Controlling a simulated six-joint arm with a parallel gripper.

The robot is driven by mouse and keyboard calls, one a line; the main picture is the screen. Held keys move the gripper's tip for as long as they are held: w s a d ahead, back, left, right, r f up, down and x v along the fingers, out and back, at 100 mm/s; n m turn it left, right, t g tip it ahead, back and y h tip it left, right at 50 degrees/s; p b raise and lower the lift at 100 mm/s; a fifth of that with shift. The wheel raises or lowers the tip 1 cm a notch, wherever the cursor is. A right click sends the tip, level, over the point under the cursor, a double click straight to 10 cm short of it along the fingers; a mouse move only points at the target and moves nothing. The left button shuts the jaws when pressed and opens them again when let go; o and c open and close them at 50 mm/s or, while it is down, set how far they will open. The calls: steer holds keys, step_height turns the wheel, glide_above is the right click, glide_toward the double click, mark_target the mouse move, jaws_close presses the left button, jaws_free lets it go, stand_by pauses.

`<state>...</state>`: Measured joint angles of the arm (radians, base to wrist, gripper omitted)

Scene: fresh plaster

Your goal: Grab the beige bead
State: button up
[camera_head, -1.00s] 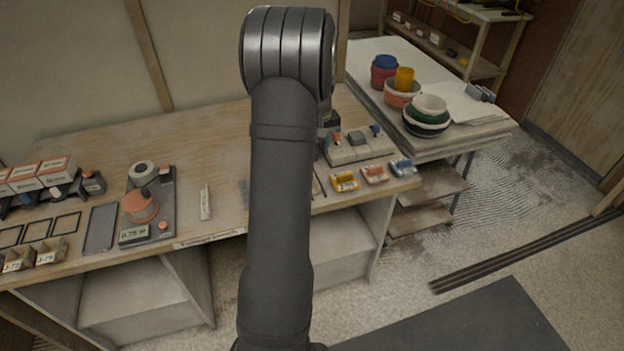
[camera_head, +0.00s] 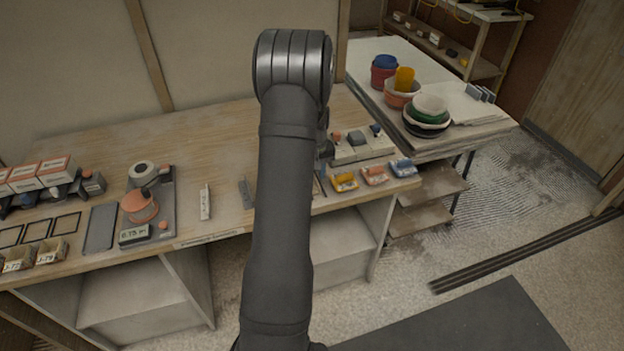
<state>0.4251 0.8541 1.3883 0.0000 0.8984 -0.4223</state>
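I cannot make out a beige bead anywhere in the head view. It is too small to tell or hidden, perhaps behind my arm. My dark arm rises through the middle of the picture and covers part of the wooden workbench (camera_head: 215,135). A small dark part of my gripper (camera_head: 325,150) shows just right of the arm, over the bench near the block stand. Its fingers are hidden, so I cannot see whether it is open or holds anything.
A grey block stand (camera_head: 362,146) and small yellow, orange and blue trays (camera_head: 345,182) lie right of my arm. A scale (camera_head: 135,234) with an orange dish (camera_head: 140,205) stands at left. A side table (camera_head: 470,131) holds stacked bowls (camera_head: 428,112). The bench's back middle is clear.

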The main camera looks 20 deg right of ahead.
steer(key=shift+c, duration=0.4)
jaws_close()
